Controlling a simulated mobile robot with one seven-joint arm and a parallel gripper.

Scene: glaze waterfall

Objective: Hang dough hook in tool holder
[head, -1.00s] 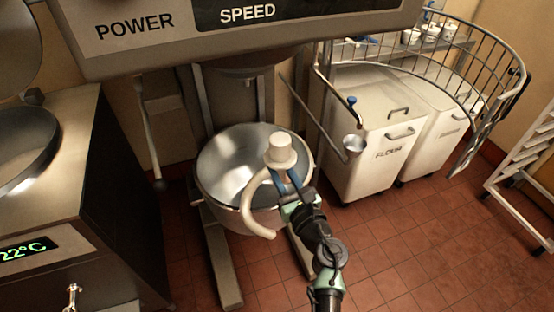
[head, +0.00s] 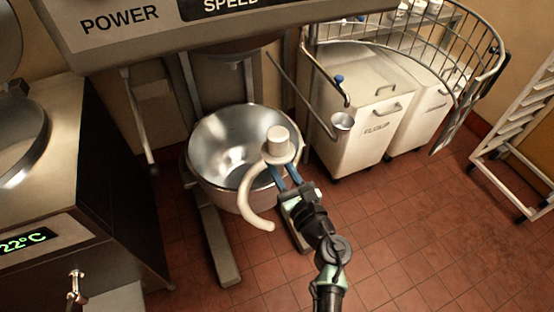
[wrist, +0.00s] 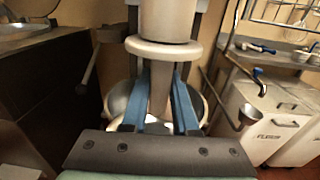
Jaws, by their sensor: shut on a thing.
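The dough hook (head: 262,197) is cream-white, with a cylindrical hub (head: 278,140) on top and a curved arm hanging down to the left. My gripper (head: 284,173) is shut on it just below the hub's flange, and its blue fingers lie on both sides of the shank. The wrist view also shows the shank (wrist: 159,95) between the fingers, with the hub above. The hook is upright, in front of the mixer bowl in the head view. I cannot make out for certain which fixture is the tool holder.
The steel bowl (head: 230,130) stands under the mixer (head: 200,32). A small metal cup (head: 342,122), a blue-tipped lever (head: 340,80) and a curved wire guard (head: 490,70) are to the right. White bins (head: 360,110) stand behind.

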